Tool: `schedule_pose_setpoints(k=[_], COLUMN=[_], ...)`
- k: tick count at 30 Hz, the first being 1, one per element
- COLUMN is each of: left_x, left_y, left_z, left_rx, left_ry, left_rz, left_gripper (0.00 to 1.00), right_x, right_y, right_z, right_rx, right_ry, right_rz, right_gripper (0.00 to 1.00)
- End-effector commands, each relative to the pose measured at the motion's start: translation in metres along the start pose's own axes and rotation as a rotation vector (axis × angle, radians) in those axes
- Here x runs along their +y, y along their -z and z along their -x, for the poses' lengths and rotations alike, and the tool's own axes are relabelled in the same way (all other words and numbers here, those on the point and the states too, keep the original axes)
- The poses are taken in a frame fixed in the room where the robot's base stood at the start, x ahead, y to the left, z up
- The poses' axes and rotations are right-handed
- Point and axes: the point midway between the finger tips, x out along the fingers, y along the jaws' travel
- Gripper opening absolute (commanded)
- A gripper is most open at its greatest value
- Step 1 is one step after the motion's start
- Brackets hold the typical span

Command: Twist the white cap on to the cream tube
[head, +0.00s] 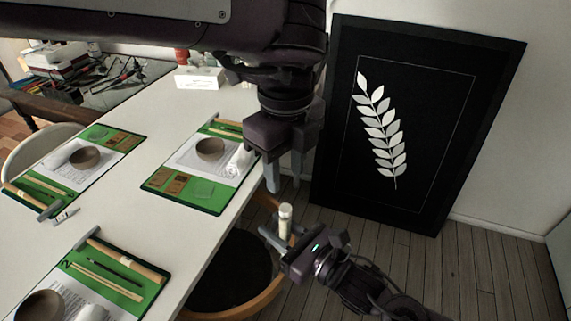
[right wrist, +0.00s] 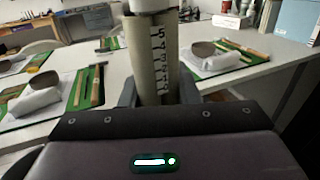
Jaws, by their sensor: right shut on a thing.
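The cream tube (head: 285,222) stands upright in my right gripper (head: 284,238), which is shut on it beside the table edge. In the right wrist view the tube (right wrist: 155,62) shows a printed black scale and stands between the fingers. The white cap (right wrist: 152,5) is at the tube's top, cut off by the picture's upper edge; it also shows in the head view (head: 285,208). I cannot tell how tightly it sits. My left gripper (head: 285,180) points down just above the cap, its two fingers apart with nothing between them.
A white table (head: 203,224) holds several green mats with brown bowls and tools. A round dark-seated stool (head: 232,272) stands below the grippers. A black framed leaf picture (head: 425,130) leans on the wall. The wooden floor at right is clear.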

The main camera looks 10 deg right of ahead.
Motion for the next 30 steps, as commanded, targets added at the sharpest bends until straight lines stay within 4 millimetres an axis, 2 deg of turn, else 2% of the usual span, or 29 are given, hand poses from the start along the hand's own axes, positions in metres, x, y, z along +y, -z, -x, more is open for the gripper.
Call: schedule_pose_setpoints(k=[5,12,18,29,30], left_x=[0.001,0.001,0.001,0.001,0.001], left_y=[0.0,0.0,0.0,0.0,0.0], left_z=[-0.018,-0.055,-0.075,-0.079,-0.079], left_rx=[0.0,0.001,0.0,0.0,0.0], left_ry=[-0.005,-0.004,-0.004,-0.002,-0.002], left_rz=[0.0,0.0,0.0,-0.001,-0.001], left_gripper=[0.39,0.39,0.39,0.39,0.35], right_x=[0.0,0.0,0.0,0.0,0.0], right_y=[0.0,0.0,0.0,0.0,0.0], right_z=[0.0,0.0,0.0,0.0,0.0], right_rx=[-0.001,-0.001,-0.001,-0.001,-0.001], right_ry=[0.0,0.0,0.0,0.0,0.0], right_rz=[0.0,0.0,0.0,0.0,0.0], right_gripper=[0.0,0.0,0.0,0.0,0.0])
